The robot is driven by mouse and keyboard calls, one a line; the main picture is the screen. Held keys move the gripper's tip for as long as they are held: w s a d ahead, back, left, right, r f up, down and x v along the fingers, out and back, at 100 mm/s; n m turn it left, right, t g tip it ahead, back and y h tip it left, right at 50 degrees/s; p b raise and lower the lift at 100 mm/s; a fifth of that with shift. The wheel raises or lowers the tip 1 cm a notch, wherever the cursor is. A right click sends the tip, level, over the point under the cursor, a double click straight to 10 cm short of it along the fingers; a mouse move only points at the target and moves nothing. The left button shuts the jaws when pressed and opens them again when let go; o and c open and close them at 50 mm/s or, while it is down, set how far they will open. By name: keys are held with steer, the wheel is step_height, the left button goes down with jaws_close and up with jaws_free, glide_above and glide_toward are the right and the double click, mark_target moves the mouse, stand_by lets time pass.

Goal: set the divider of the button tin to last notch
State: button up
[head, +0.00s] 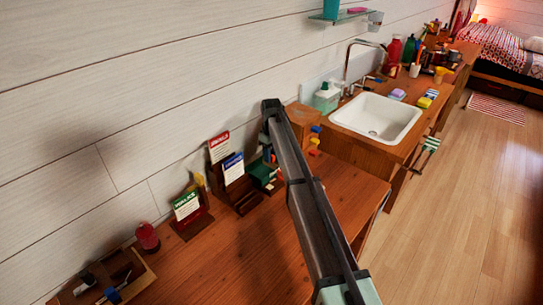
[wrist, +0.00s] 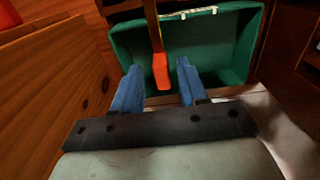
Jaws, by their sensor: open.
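The green open tin (wrist: 215,45) lies ahead of my gripper (wrist: 158,67) in the wrist view. A thin brown divider with an orange end tab (wrist: 161,72) runs across the tin from the far side towards me. My gripper's two blue fingers are spread, one on each side of the orange tab, with visible gaps. Pale marks show along the tin's far rim; I cannot tell which notch the divider sits in. In the head view the green tin (head: 264,174) is partly hidden behind my arm.
Wooden walls stand close at left and right in the wrist view. In the head view, card stands (head: 187,206) and a red-topped jar (head: 147,237) stand left of the tin. A wooden box (head: 303,117) and the white sink (head: 377,118) are to the right. The desk front is clear.

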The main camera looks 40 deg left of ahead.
mark_target(272, 155)
step_height(272, 155, up, 13)
stand_by(0.4)
steer(key=shift+d+f, duration=0.1)
stand_by(0.4)
